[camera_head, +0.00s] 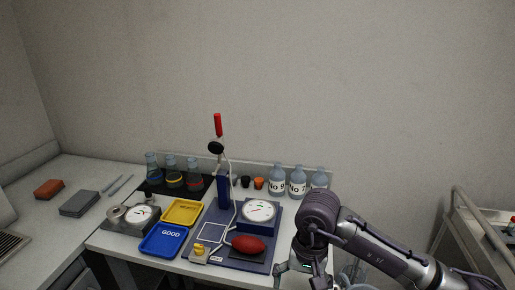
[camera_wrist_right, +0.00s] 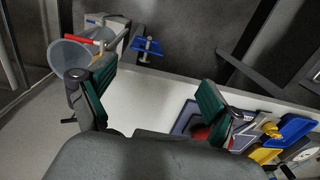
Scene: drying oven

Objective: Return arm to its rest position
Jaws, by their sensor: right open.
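My right arm (camera_head: 390,248) comes in from the right in the head view and bends down at the bench's front right. Its gripper (camera_head: 303,270) is at the lower edge of that view, partly cut off, to the right of the dark blue mat (camera_head: 224,253). In the right wrist view the gripper (camera_wrist_right: 157,78) has its two green-padded fingers wide apart, with nothing between them. My left gripper is not in view.
On the bench are a press with a red handle (camera_head: 218,125), a red oval object (camera_head: 249,244), a blue tray (camera_head: 163,240), a yellow tray (camera_head: 181,212) and labelled bottles (camera_head: 297,186). A grey funnel (camera_wrist_right: 69,58) is near the left finger. A cart (camera_head: 470,230) stands right.

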